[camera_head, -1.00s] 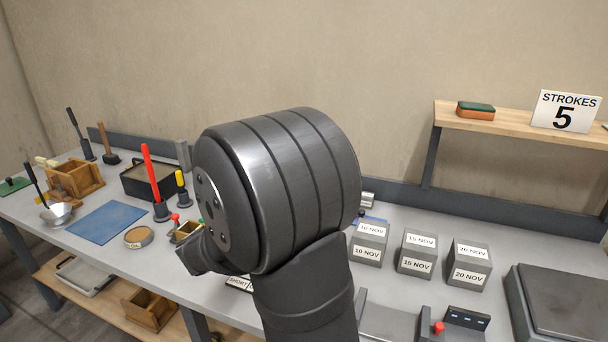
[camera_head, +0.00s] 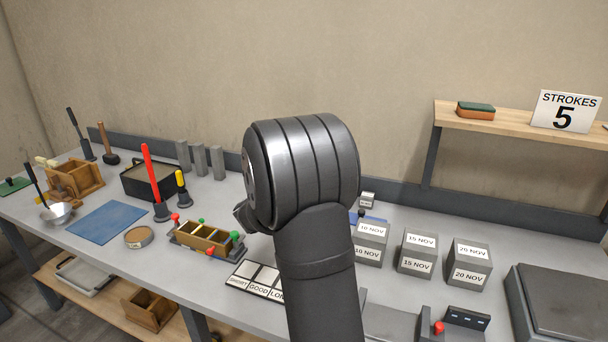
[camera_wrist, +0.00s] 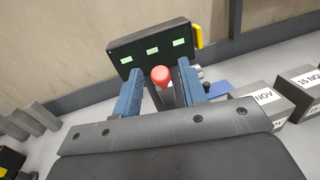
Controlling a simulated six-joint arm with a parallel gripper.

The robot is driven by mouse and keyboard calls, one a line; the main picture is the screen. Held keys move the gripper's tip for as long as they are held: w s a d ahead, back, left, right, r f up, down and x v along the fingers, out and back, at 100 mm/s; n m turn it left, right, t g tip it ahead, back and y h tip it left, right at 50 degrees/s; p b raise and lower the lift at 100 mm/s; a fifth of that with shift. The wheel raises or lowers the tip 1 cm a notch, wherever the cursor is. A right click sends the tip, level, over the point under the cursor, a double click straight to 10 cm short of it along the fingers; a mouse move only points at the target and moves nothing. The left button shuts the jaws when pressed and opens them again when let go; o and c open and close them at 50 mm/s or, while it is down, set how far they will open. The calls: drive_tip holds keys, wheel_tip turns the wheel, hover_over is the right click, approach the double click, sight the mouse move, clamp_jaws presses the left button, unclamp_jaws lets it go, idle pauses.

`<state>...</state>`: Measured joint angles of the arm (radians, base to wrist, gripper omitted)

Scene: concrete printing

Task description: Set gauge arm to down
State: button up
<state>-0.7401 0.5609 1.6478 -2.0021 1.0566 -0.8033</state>
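In the wrist view a black panel (camera_wrist: 153,50) with three lit green windows stands near the wall. A yellow lever-like piece (camera_wrist: 198,36) is at its right edge. A red knob (camera_wrist: 161,76) on a grey post stands in front of the panel; it looks like the gauge arm's end, but I cannot be sure. My gripper (camera_wrist: 160,70) is open, its two blue-grey fingers either side of the knob in the picture. I cannot tell whether they touch it or how far it is. In the head view my arm hides this device and my gripper.
Labelled grey cubes (camera_head: 415,256) stand right of my arm. Left of it are a wooden mould (camera_head: 203,237), cards (camera_head: 262,278), grey bars (camera_head: 200,158) and a red-handled tool (camera_head: 151,175). Another red knob (camera_head: 438,328) is on a device at the front right. A shelf (camera_head: 520,122) is above right.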

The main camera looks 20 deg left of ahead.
drive_tip(key=shift+w+d, duration=0.15)
drive_tip(key=shift+w, duration=0.7)
clamp_jaws()
